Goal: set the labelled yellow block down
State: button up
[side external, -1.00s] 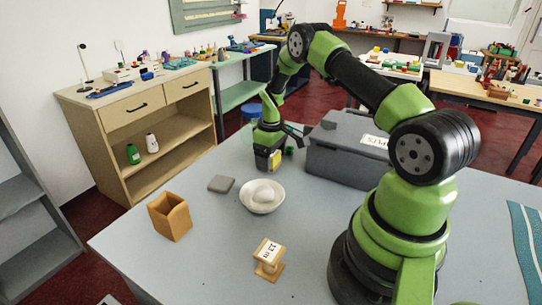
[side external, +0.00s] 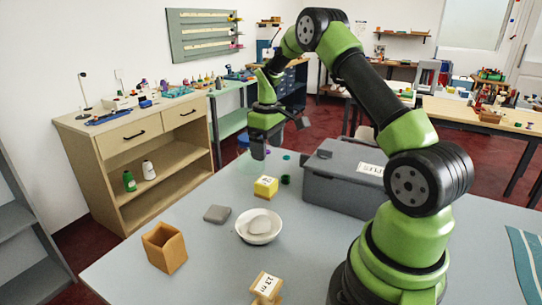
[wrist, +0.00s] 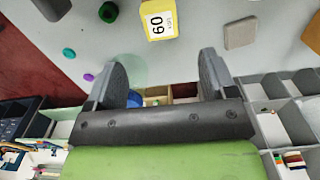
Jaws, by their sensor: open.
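In the wrist view the yellow block (wrist: 159,20) shows a white label reading 60, at the top of the picture beyond the fingertips. My gripper (side external: 258,153) is raised above the table behind the block, clear of it. In the wrist view my gripper (wrist: 162,72) has its fingers wide apart with nothing held between them.
A white bowl (side external: 247,238) holding a pale lump, a flat grey piece (side external: 217,214), an orange open box (side external: 164,247) and a wooden stand (side external: 266,288) are nearby. The grey case (side external: 345,178) stands right. A dark green piece (side external: 285,179) lies beside the block.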

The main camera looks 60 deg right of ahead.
jog(key=s+a+r+m+t, duration=0.1)
jog(key=s+a+r+t, duration=0.15)
jog(key=a+r, duration=0.5)
jog(key=s+a+r+m+t, duration=0.1)
jog(key=s+a+r, duration=0.2)
jog(key=a+r, duration=0.5)
jog(key=s+a+r+m+t+y, duration=0.1)
jog(key=s+a+t, duration=0.1)
jog(key=s+a, duration=0.2)
jog(key=s+a+r+m+t+y, duration=0.1)
jog(key=s+a+r, duration=0.1)
jog(key=s, duration=0.7)
jog(key=shift+s+a+t, duration=0.15)
jog(key=shift+a+t, duration=0.2)
jog(key=shift+a, duration=0.5)
